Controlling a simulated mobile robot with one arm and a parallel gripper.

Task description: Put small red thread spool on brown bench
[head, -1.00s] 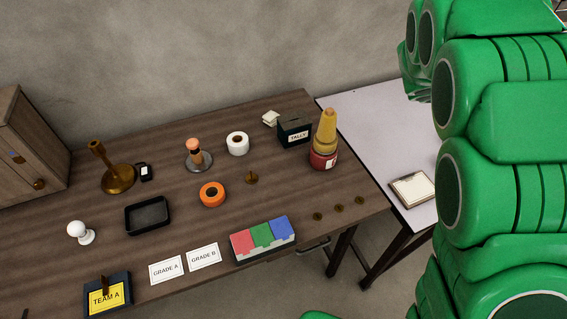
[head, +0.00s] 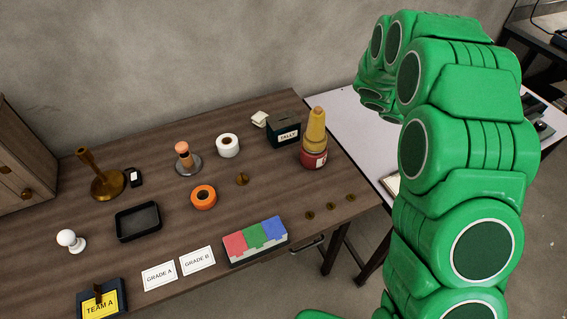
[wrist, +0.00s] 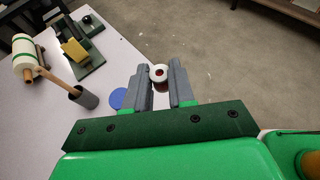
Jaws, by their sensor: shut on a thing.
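My gripper (wrist: 158,88) is shut on a small spool (wrist: 158,72) in the wrist view. The gripper and spool are over or beside the edge of a pale table, with floor beyond; the height is not clear. In the head view my green arm reaches up at the right, and the gripper is not visible there. The brown bench (head: 225,180) stands at the left and middle of the head view.
A red base with a yellow cone (head: 314,135), a tally box (head: 284,130), an orange ring (head: 203,197) and a black tray (head: 138,221) stand on the bench. Bare wood lies between them. The pale table (wrist: 45,120) holds a roll (wrist: 26,62) and a blue disc (wrist: 117,98).

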